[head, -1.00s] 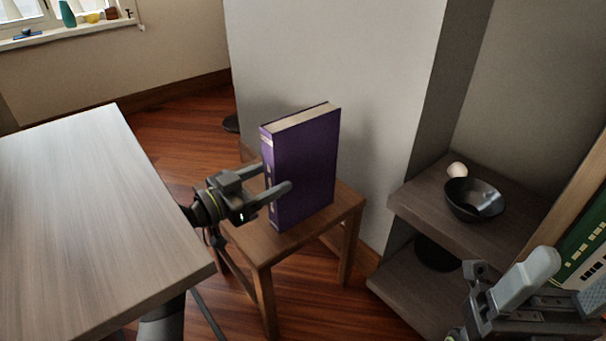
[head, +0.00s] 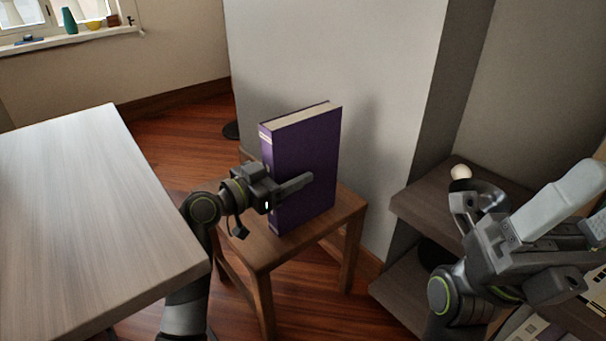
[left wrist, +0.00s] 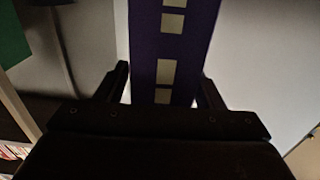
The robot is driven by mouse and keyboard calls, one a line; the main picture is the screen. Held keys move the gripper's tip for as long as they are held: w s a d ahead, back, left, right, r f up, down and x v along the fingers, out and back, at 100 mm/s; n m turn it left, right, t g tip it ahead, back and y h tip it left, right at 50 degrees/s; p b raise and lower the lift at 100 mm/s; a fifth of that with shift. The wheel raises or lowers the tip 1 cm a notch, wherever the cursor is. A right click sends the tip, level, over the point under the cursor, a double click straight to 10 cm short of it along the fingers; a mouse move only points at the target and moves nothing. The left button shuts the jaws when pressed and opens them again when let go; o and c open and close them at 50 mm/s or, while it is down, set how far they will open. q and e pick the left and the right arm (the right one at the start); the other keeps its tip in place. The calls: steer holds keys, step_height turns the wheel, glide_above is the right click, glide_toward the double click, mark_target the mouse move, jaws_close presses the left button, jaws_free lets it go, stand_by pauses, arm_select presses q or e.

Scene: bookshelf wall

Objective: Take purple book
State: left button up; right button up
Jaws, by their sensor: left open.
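The purple book (head: 305,155) stands upright on a small wooden stool (head: 335,218), its pale page edges on top. My left gripper (head: 290,181) is at the spine side, with one finger along the front cover; the other finger is hidden behind the book. In the left wrist view, the purple spine (left wrist: 178,45) with pale label patches lies between the two spread fingers of my left gripper (left wrist: 165,86). I cannot tell whether either finger touches the covers. My right gripper (head: 510,245) is at the lower right, away from the book; its jaw opening is unclear.
A wooden table (head: 85,205) stands left of the stool. A grey wall column (head: 335,60) rises close behind the book. A shelf (head: 425,205) at right holds a dark bowl (head: 487,190), partly hidden by my right arm, and a small pale object (head: 461,171).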

arm_select(q)
jaws_close()
stand_by(0.5)
steer(key=shift+d+r, duration=0.1)
steer(key=shift+r, duration=0.1)
